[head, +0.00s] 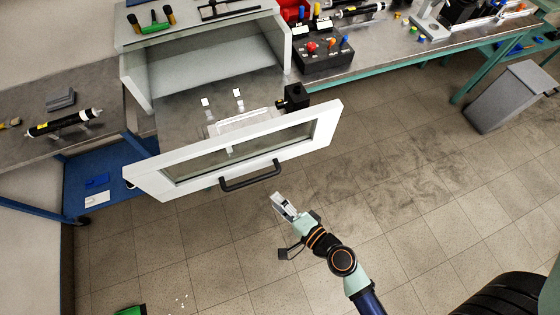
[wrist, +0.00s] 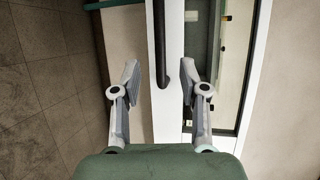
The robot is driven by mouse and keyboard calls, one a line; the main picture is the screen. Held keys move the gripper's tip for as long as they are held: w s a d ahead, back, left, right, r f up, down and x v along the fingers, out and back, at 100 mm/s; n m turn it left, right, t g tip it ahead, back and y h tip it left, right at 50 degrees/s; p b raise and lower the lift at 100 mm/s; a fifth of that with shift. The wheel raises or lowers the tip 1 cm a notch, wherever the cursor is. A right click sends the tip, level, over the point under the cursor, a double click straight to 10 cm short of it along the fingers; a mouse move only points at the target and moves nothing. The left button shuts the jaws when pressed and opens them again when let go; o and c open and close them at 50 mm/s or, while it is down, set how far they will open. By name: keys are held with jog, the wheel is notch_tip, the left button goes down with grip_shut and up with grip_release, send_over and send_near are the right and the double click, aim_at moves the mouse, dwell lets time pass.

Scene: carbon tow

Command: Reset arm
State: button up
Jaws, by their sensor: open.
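My gripper (head: 277,199) is open and empty. In the head view it is above the floor, just right of and below the black bar handle (head: 250,178). In the wrist view the fingers of my gripper (wrist: 160,75) are spread wide. The black handle (wrist: 160,60) shows between them, further from the camera, and no contact is visible. The handle is on the white-framed front with a glass pane (head: 330,125) of the white cabinet (head: 137,78). This front stands out from the cabinet, which is open.
A control box with coloured knobs (head: 322,58) stands on the bench right of the cabinet. A grey bin (head: 508,95) stands on the floor at the right. A black tyre (head: 505,298) is at lower right.

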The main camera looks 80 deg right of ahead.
jog(key=shift+s, duration=0.1)
dwell(0.6)
jog(key=w+a+r+n+t+y, duration=0.1)
jog(key=w+a+r+n+y, duration=1)
jog(key=w+a+r+n, duration=1.35)
notch_tip(320, 180, up, 30)
jog(key=s+n+p, duration=0.2)
jog(key=p, duration=3)
jog(key=shift+s+d+n+h, duration=0.15)
jog(key=shift+d+n+h, duration=0.15)
jog(key=shift+n, duration=0.05)
